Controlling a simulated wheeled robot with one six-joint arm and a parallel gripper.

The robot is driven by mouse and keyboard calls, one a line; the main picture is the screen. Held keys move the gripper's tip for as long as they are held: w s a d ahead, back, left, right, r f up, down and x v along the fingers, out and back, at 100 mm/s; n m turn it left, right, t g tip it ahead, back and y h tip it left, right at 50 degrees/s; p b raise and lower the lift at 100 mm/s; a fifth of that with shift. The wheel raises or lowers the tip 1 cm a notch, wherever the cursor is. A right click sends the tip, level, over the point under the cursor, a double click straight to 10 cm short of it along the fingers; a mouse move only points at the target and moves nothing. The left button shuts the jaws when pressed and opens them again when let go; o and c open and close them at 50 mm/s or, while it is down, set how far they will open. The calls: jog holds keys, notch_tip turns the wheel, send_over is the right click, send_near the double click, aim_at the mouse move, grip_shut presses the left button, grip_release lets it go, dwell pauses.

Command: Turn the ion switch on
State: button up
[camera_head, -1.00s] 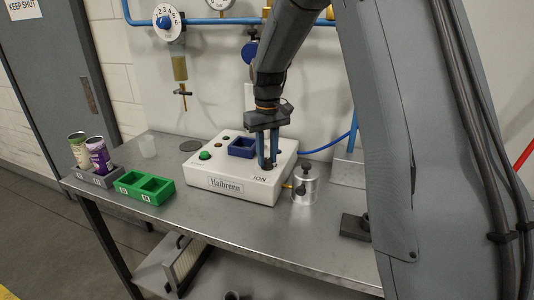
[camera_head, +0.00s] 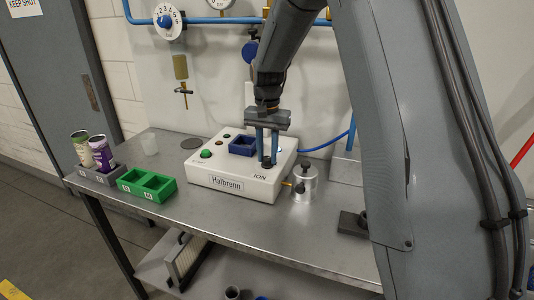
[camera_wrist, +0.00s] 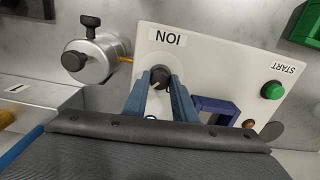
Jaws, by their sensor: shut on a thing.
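The white Halbrenn box (camera_head: 222,185) stands on the metal bench, with "ION" lettered at its front right corner. The ion switch is a black round knob (camera_wrist: 160,77) beside the "ION" label (camera_wrist: 167,38), with a light line on its top. My gripper (camera_head: 267,161) points down over that corner. In the wrist view my gripper (camera_wrist: 160,82) has its two blue-grey fingertips shut on the knob, one on each side. A small blue-white spot (camera_wrist: 151,119) shows between the fingers; I cannot tell if it is a lamp.
A green START button (camera_head: 206,154) and a blue square holder (camera_head: 243,146) sit on the box. A metal cylinder with a black knob (camera_head: 304,185) stands close to its right. A green tray (camera_head: 147,185) and a grey holder with two cans (camera_head: 99,177) are left.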

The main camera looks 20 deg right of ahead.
aim_at(267, 158)
jog(key=shift+m, duration=0.4)
jog(key=o, duration=1)
jog(key=shift+o, duration=0.2)
jog(key=shift+r+b, duration=1.1)
jog(key=shift+r, duration=2.8)
